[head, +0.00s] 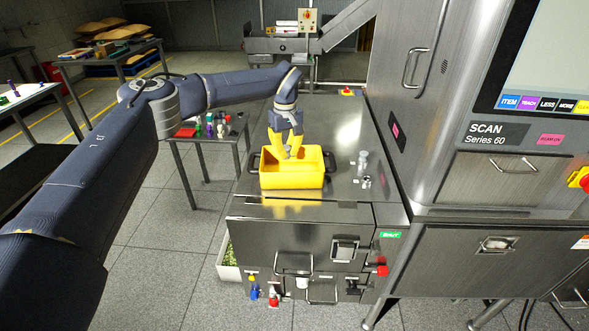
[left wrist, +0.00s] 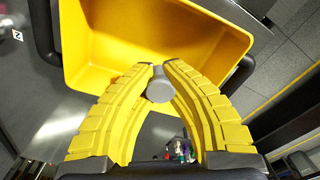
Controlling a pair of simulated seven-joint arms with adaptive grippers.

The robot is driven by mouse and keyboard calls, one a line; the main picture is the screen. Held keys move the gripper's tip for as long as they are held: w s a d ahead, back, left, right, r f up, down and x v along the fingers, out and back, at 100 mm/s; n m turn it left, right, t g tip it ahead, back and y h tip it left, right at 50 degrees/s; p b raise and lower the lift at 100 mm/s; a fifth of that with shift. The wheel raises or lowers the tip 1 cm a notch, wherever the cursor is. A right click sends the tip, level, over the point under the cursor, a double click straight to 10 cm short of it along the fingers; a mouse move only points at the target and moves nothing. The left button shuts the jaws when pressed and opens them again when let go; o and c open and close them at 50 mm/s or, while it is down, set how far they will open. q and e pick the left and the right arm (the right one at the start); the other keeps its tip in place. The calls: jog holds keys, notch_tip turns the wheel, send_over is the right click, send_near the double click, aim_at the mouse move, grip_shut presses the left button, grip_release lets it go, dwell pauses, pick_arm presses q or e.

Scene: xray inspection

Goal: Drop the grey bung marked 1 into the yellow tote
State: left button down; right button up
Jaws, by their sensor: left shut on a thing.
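The yellow tote (head: 291,182) stands on the steel top in the head view; its open inside (left wrist: 130,45) fills the upper part of the left wrist view. My left gripper (head: 289,154) points down at the tote's opening, its fingers overlapping the far part of the tote. In the left wrist view its yellow fingertips (left wrist: 160,72) are closed on a small round grey bung (left wrist: 160,90). No number shows on the bung from here. The bung lies against the tote's edge in that view; its exact height above the tote cannot be told. My right gripper is not in view.
Grey and clear pieces (head: 363,160) stand on the steel top right of the tote. A white label marked 2 (left wrist: 17,36) shows at the left wrist view's edge. The scanner cabinet (head: 480,180) rises at right. A side table (head: 208,133) holds several coloured items.

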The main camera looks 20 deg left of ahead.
pick_arm(q)
jog(key=shift+f, duration=0.45)
jog(key=c, duration=1.5)
grip_release()
notch_tip(320, 180, up, 12)
